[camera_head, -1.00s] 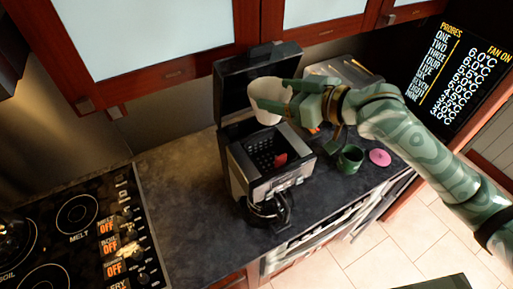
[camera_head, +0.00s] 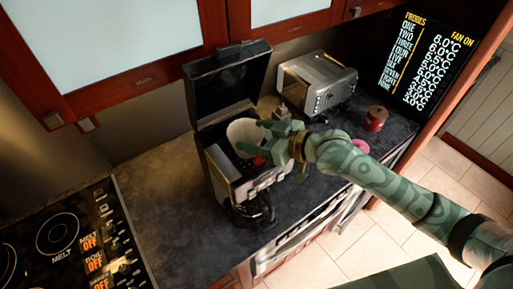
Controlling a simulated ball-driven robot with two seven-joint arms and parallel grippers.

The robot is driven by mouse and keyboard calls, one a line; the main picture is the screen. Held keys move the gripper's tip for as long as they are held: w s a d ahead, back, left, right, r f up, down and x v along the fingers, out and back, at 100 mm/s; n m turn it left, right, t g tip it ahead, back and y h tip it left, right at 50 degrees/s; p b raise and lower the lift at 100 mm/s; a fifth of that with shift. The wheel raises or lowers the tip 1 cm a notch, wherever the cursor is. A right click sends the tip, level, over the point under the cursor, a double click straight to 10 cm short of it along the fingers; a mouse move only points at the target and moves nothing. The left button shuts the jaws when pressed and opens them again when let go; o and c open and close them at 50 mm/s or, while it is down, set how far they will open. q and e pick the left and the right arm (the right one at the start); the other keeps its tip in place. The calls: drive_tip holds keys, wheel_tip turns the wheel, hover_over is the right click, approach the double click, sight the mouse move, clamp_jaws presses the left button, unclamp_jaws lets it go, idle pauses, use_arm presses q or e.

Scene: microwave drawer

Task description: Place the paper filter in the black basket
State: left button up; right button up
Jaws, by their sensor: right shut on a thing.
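The white paper filter (camera_head: 243,133) is at the top opening of the coffee maker (camera_head: 228,178), whose dark lid stands open behind it. My right gripper (camera_head: 268,132) is shut on the filter's right side. The black basket (camera_head: 228,148) inside the coffee maker is mostly hidden behind the filter and gripper. A small red part (camera_head: 258,160) shows just below the filter. I cannot tell whether the filter touches the basket floor. My left gripper is not in view.
A silver toaster oven (camera_head: 318,82) stands behind and right. A stove (camera_head: 65,240) is at left. Cabinets hang above.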

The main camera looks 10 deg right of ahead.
wheel_tip(320, 180, down, 5)
drive_tip(key=shift+r, duration=0.1)
idle(0.3)
drive_tip(key=shift+f, duration=0.3)
drive_tip(key=o, duration=0.9)
drive_tip(key=shift+o, duration=0.2)
drive_tip(key=b+v, duration=0.2)
drive_tip(key=v, duration=1.4)
drive_tip(key=shift+r+b, duration=0.35)
drive_tip(key=shift+r, duration=0.1)
